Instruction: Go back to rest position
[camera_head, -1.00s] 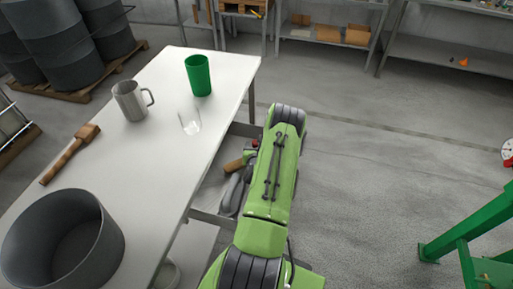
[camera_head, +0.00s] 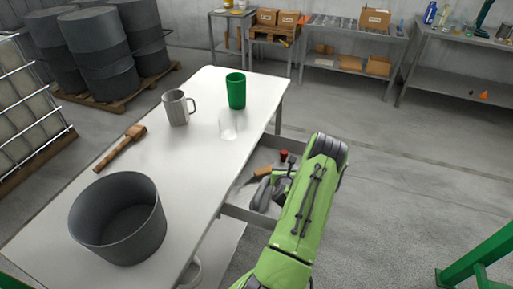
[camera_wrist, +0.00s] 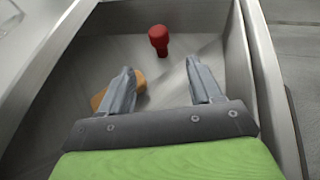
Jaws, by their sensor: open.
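My gripper (camera_wrist: 160,85) is open and empty in the wrist view. Its two grey fingers are spread apart over an open metal drawer (camera_wrist: 65,55). A red-headed object (camera_wrist: 158,38) stands or lies in the drawer beyond the fingertips. An orange-brown object (camera_wrist: 101,99) lies partly hidden behind the left finger. In the head view the drawer (camera_head: 240,213) juts from the right side of the white table, and my green arm hides part of it. The red object (camera_head: 284,155) and a brown handle-like piece (camera_head: 263,171) show there too.
On the white table (camera_head: 185,225) are a dark pot (camera_head: 119,220), a wooden mallet (camera_head: 120,147), a metal mug (camera_head: 177,107), a green cup (camera_head: 236,91) and a clear glass (camera_head: 228,126). Green framework (camera_head: 480,262) stands at right. The floor (camera_head: 400,180) between is clear.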

